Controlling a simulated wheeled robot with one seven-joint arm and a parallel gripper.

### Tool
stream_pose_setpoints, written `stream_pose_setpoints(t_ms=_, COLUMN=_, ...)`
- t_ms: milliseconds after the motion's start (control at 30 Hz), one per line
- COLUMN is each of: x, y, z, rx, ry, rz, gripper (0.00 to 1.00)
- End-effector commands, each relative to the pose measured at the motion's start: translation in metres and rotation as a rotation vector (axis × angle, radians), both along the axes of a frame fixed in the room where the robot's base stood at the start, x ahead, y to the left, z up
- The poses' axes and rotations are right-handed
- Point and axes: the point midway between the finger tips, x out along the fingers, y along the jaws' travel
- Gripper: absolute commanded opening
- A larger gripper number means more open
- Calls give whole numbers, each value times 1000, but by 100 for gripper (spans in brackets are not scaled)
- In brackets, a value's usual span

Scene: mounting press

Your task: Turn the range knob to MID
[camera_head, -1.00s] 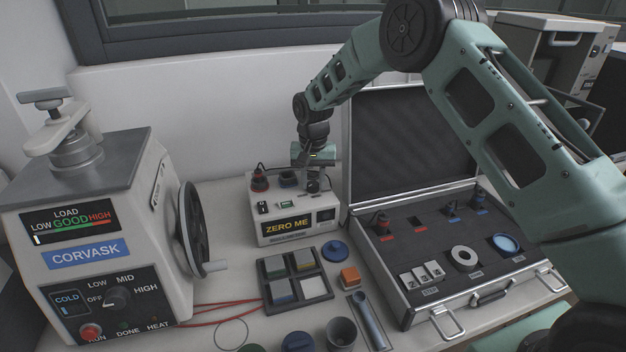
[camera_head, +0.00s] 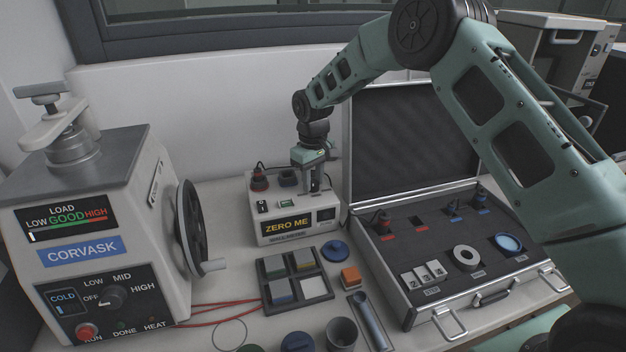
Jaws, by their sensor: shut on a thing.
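My gripper (camera_head: 318,187) points down at the right part of the top of the white ZERO ME box (camera_head: 268,237). It is shut on a small part there; its fingers hide that part, so I cannot tell its shape or setting. On the CORVASK press (camera_head: 150,235) at the left, a dark round knob (camera_head: 112,298) sits among the labels OFF, LOW, MID and HIGH. Its pointer is too small to read surely. My gripper is well to the right of this knob, apart from it.
A red-topped plug (camera_head: 259,178) and a dark socket piece stand on the box's top left. The open case (camera_head: 400,318) stands close on the right. A tray of coloured squares (camera_head: 268,300), an orange block (camera_head: 350,277) and a blue lidded disc (camera_head: 334,250) lie in front.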

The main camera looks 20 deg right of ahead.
Motion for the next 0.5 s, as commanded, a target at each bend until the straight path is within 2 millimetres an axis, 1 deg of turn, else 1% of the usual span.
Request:
stream_pose_setpoints(t_ms=200, x=1, y=0, z=1, rx=1, ry=-4, rz=139, gripper=8)
stream_pose_setpoints(t_ms=500, x=1, y=0, z=1, rx=0, ry=-4, rz=242, gripper=8)
